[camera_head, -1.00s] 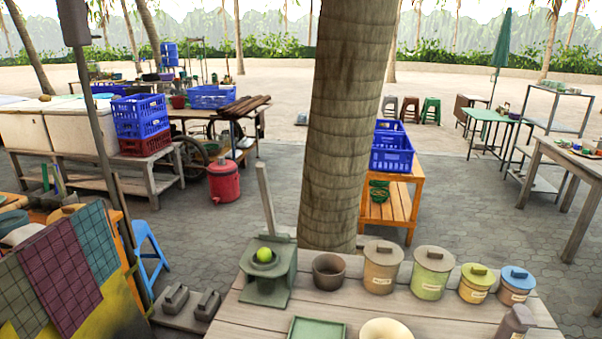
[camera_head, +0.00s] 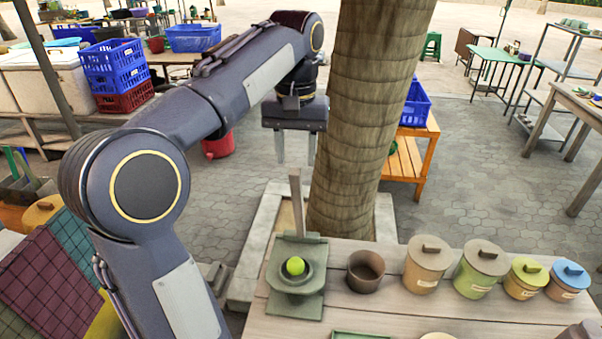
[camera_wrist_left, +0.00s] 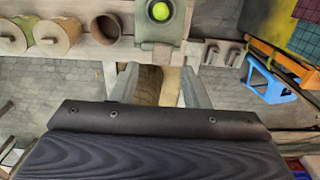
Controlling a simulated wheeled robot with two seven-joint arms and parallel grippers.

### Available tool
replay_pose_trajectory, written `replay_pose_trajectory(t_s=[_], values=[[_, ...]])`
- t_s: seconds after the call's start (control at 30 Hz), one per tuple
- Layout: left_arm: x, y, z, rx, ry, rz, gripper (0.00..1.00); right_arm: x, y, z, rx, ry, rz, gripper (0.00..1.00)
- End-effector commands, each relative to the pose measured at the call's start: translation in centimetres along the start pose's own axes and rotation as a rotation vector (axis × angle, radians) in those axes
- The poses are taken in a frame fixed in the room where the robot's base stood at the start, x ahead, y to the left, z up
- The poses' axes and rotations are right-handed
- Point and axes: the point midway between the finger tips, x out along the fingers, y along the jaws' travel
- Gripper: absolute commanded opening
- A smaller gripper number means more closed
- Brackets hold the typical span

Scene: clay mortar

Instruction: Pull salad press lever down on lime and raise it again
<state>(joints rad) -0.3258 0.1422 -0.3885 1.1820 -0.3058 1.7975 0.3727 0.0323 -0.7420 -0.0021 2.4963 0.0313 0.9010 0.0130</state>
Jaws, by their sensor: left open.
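The green salad press (camera_head: 297,283) stands on the wooden table with a lime (camera_head: 295,265) in its round cup. Its lever (camera_head: 297,200) is raised, nearly upright, at the back of the press. My left gripper (camera_head: 297,160) is open and empty, with its fingers pointing down just above the lever's top end. In the left wrist view the press (camera_wrist_left: 161,32) and lime (camera_wrist_left: 161,11) show at the top, beyond the open fingers (camera_wrist_left: 155,85); the lever is hard to make out there. My right gripper is not in view.
A brown cup (camera_head: 366,271) stands right of the press, then several lidded jars (camera_head: 427,264). A thick palm trunk (camera_head: 365,130) rises behind the table, close to my left gripper's right side. A green tray (camera_head: 360,334) lies at the front.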

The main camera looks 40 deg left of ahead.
Motion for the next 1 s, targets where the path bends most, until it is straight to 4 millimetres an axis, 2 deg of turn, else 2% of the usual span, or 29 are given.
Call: replay_pose_trajectory(t_s=[0.1,0.33,0.5,0.73,0.77,1.0], values=[[2.2,0.0,0.1,0.0,-0.003,0.0,0.42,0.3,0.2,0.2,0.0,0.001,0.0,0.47],[5.4,0.0,0.1,0.001,-0.002,0.001,0.42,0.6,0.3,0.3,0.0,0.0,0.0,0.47],[6.4,0.0,0.1,0.001,0.0,0.003,0.42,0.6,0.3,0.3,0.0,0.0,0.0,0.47],[6.5,0.0,0.1,0.001,0.001,0.003,0.42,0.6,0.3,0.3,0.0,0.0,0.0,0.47],[6.5,0.0,0.1,0.001,0.001,0.003,0.41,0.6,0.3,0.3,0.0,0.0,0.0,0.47],[6.5,0.0,0.1,0.001,0.001,0.003,0.09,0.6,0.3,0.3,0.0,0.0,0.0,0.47]])
